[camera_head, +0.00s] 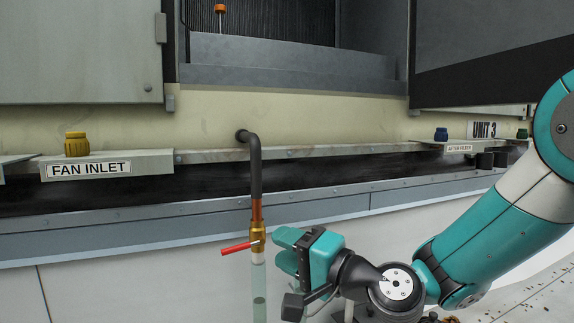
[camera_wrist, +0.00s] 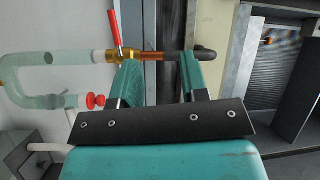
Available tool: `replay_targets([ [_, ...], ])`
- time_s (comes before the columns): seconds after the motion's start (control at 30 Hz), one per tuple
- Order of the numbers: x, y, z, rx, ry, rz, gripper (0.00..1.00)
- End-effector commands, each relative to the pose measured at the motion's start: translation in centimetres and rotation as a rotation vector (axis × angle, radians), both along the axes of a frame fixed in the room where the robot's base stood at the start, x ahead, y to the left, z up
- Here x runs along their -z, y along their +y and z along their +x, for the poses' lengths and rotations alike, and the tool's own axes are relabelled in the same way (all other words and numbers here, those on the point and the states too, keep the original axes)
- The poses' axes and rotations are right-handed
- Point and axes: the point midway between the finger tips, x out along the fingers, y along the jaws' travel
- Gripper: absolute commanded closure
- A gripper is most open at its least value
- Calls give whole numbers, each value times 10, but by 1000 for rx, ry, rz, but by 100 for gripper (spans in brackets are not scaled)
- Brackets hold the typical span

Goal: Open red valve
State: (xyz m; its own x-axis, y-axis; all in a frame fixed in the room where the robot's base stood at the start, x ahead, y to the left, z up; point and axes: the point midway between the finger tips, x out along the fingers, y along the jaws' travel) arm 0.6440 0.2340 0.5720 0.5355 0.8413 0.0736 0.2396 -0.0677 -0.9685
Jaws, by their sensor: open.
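The red valve is a red lever handle (camera_head: 238,247) on a brass fitting (camera_head: 257,237), at the lower end of a dark pipe (camera_head: 255,180). The lever points to the left and slightly down in the head view. In the wrist view the red lever (camera_wrist: 115,28) stands out from the brass part, just left of my left finger. My gripper (camera_head: 285,245) is right beside the fitting. In the wrist view my gripper (camera_wrist: 160,75) is open, with its fingers apart and the copper-coloured pipe (camera_wrist: 150,57) across their tips. I cannot tell whether either finger touches it.
A clear tube (camera_wrist: 60,58) bends from the fitting, with a red knob (camera_wrist: 95,100) on its lower branch. An orange knob (camera_head: 220,9) stands inside the open cabinet.

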Motion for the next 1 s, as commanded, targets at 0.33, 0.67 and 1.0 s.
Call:
replay_targets([
  [0.33,-72,1,-20,-71,-41,-123,59],
  [0.67,-98,-1,-32,-111,-59,-197,59],
  [1.0,-98,-1,-33,-115,-62,-204,59],
])
